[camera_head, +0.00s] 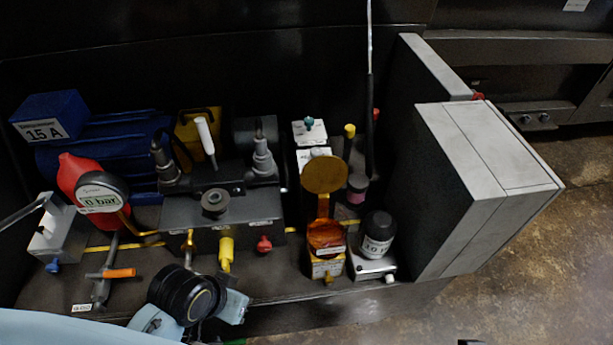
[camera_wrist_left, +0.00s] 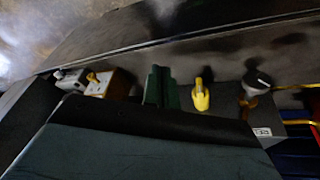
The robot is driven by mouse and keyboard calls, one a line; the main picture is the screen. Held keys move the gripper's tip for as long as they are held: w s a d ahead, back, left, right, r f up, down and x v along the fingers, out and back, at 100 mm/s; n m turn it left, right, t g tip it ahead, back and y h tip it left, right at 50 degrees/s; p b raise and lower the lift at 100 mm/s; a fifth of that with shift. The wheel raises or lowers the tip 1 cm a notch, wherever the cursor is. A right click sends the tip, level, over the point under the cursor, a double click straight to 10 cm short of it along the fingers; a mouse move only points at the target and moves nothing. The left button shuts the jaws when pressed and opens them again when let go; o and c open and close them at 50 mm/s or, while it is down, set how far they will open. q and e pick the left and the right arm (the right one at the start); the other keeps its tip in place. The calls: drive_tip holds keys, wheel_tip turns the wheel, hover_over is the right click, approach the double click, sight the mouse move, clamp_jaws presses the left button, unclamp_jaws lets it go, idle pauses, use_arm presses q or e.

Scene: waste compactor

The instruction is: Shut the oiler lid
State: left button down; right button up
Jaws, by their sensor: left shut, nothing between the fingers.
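The oiler (camera_head: 326,240) has an amber bowl on a tan labelled base, near the front edge of the bench. Its round brass lid (camera_head: 324,175) stands open, tilted up behind the bowl on a brass hinge piece. My left arm comes in at the lower left of the head view, left of the oiler and apart from it; its fingers are hard to make out there. In the left wrist view my left gripper (camera_wrist_left: 161,87) shows green fingers, closed together and empty. A small tan block at the left of that view may be the oiler's base. My right gripper is not seen.
A black-capped jar (camera_head: 378,235) stands close right of the oiler. A large grey box (camera_head: 485,185) is further right. Left of the oiler are a yellow tap (camera_head: 226,252), a red knob (camera_head: 264,244) and a dark valve block (camera_head: 240,208). A thin dark rod (camera_head: 370,100) rises behind.

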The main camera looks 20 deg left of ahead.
use_arm(q)
drive_tip(key=w+d+r+n+t+h+b, duration=0.1)
drive_tip(key=w+d+r+t+h, duration=0.1)
drive_tip(key=w+d+r+h, duration=0.25)
drive_tip(key=n+t+h, duration=0.7)
drive_tip(key=n, duration=0.4)
approach(323, 171)
drive_tip(key=w+a, duration=0.5)
drive_tip(key=w, duration=0.2)
drive_tip(key=b+x, duration=0.2)
drive_tip(key=x, duration=0.7)
drive_tip(key=shift+f, duration=0.15)
drive_tip(key=shift+s+d, duration=0.45)
drive_tip(key=shift+s, duration=0.15)
drive_tip(key=shift+s+d, duration=0.4)
drive_tip(key=shift+s, duration=0.25)
drive_tip(key=shift+s+d, duration=0.2)
drive_tip(key=shift+s, duration=0.25)
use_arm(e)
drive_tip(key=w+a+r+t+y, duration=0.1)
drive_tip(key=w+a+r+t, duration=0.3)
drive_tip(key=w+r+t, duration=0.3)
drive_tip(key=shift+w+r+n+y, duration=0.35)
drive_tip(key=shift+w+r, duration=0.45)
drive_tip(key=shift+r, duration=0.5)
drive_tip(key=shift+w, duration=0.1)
